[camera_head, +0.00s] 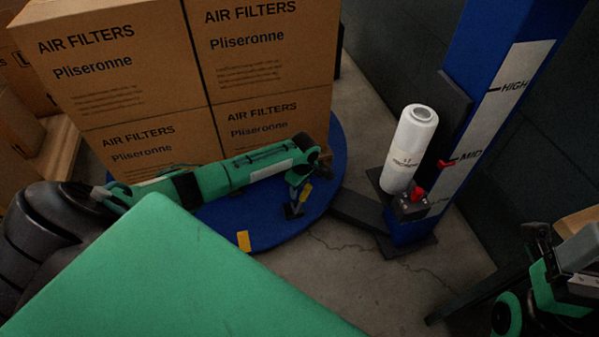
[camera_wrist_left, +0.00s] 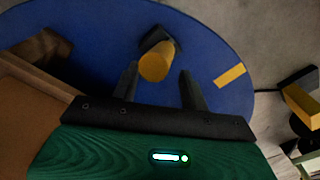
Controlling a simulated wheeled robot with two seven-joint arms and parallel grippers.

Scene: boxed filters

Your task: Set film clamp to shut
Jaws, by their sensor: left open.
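The film clamp, which I take to be the small dark fitting with a yellow handle (camera_head: 305,191), is on the blue turntable (camera_head: 225,222). In the left wrist view its yellow handle (camera_wrist_left: 157,64) points up towards the camera, with a dark bracket behind it. My left gripper (camera_head: 294,200) hangs down over the turntable, close to the handle. In the left wrist view the two dark fingers of the gripper (camera_wrist_left: 158,85) are apart, with the handle showing between their tips. I cannot tell whether they touch it. My right arm shows partly at the right edge; its fingers are not visible.
Stacked Air Filters cartons (camera_head: 250,65) stand on the turntable behind my left arm. A blue mast (camera_head: 500,50) with a white film roll (camera_head: 409,150) and red knob (camera_head: 418,193) stands right. A yellow mark (camera_head: 243,241) lies on the turntable.

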